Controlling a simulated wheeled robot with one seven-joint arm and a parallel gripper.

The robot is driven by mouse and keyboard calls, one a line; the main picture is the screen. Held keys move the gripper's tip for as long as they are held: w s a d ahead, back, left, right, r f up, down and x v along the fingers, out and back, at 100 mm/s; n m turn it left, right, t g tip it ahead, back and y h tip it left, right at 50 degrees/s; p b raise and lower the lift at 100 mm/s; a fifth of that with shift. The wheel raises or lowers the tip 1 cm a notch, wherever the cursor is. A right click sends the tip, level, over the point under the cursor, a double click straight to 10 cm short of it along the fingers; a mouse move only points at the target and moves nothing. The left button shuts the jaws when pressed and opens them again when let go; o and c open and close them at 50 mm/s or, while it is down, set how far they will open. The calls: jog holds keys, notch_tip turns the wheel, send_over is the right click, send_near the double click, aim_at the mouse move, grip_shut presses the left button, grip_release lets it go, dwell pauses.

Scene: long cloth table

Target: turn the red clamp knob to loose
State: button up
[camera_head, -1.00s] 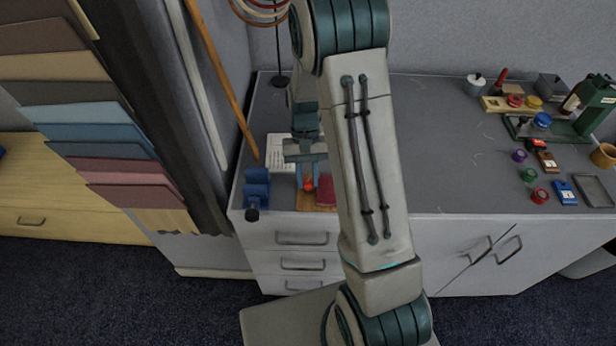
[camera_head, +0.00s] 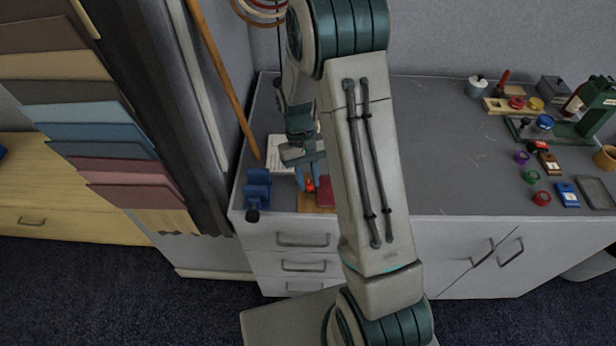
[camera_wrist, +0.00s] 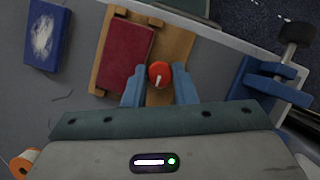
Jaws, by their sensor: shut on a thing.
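The red clamp knob (camera_wrist: 159,73) with a white pointer line sits on a wooden board (camera_wrist: 176,46) beside a dark red block (camera_wrist: 126,54) in the wrist view. In the head view the knob (camera_head: 310,186) shows as a small red spot below my gripper. My gripper (camera_wrist: 160,88) points down at the knob, its blue fingers on either side of it, shut on it. In the head view my gripper (camera_head: 308,180) is partly behind my forearm, and the board's right part is hidden.
A blue vise (camera_head: 257,188) stands left of the board, near the table's front edge. A white printed sheet (camera_head: 279,152) lies behind. Spools, a tray (camera_head: 596,191) and a green press (camera_head: 593,108) stand far right. The middle of the tabletop is clear.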

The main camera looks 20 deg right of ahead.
jog(key=o, duration=1)
jog(key=v, duration=1.4)
jog(key=shift+s+b, duration=0.1)
jog(key=shift+b, duration=0.25)
jog(key=s+r+t, duration=0.2)
jog(key=s, duration=0.4)
jog(key=s+r+t, duration=0.2)
jog(key=s+t, duration=0.1)
jog(key=s, duration=0.4)
jog(key=s+r+m+t, duration=0.1)
jog(key=s+r+t, duration=0.1)
jog(key=s, duration=0.5)
jog(key=shift+s+d+r+t, duration=0.2)
jog(key=shift+t, duration=0.1)
